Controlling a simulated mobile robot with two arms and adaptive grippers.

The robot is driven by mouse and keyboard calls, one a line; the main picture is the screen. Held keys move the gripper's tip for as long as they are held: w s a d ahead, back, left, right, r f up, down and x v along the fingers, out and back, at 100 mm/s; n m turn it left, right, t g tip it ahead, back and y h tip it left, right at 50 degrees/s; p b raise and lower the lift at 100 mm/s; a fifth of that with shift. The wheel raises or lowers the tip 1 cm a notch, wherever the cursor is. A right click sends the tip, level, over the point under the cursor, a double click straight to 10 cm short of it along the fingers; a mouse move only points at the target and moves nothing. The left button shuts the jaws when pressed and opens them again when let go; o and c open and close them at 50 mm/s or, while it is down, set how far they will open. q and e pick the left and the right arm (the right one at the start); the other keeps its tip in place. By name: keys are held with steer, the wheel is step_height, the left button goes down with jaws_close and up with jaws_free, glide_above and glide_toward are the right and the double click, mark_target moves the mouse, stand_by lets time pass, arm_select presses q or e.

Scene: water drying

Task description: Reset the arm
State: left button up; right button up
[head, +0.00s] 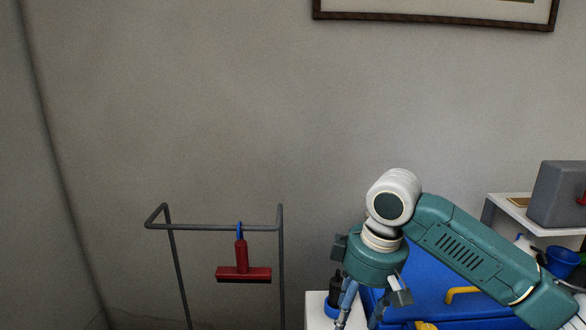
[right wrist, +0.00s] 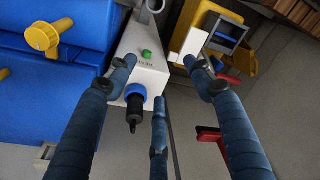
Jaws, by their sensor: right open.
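My right arm comes in from the right in the head view and bends down at the wrist. My right gripper (head: 358,312) hangs downward at the lower middle, partly cut off by the bottom edge. In the right wrist view its blue-wrapped fingers (right wrist: 160,72) are spread apart with nothing between them. Beyond the fingers is a white box (right wrist: 146,62) with a green button and a black nozzle with a blue collar (right wrist: 135,104). The gripper looks apart from these. My left gripper is in neither view.
A red squeegee (head: 243,272) hangs from a grey metal rack (head: 217,227) left of my arm. A blue bin (head: 415,265) with yellow handles stands behind my forearm. A white shelf (head: 510,213) carries a grey box (head: 556,195) at right.

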steer(key=s+a+f+y, duration=0.1)
steer(key=s+a+f, duration=0.2)
steer(key=f, duration=0.3)
steer(key=s+a+f+t+y, duration=0.1)
steer(key=s+a+f, duration=0.2)
steer(key=f, duration=0.2)
steer(key=s+a+f+y, duration=0.1)
steer(key=s+a+f, duration=0.2)
steer(key=f, duration=0.3)
steer(key=s+d+f+m+h, duration=0.1)
steer(key=s+d+f+m, duration=0.2)
steer(key=s+d, duration=0.3)
steer(key=s+d+f+m+t+h, duration=0.1)
steer(key=s+d+f+m+h, duration=0.15)
steer(key=s+d, duration=0.35)
steer(key=s+d+f+m+h, duration=0.1)
steer(key=s+d+f+m, duration=0.1)
steer(key=s+d+f, duration=0.3)
steer(key=s+f, duration=0.2)
steer(key=f, duration=1.1)
steer(key=s+f, duration=0.2)
steer(key=f, duration=1.2)
steer(key=s+d+f+g, duration=0.2)
steer(key=s+d+f, duration=0.2)
steer(key=s+f, duration=1)
steer(key=shift+s+f, duration=0.15)
steer(key=shift+s, duration=0.85)
steer(key=shift+n, duration=0.25)
steer(key=shift+c, duration=0.6)
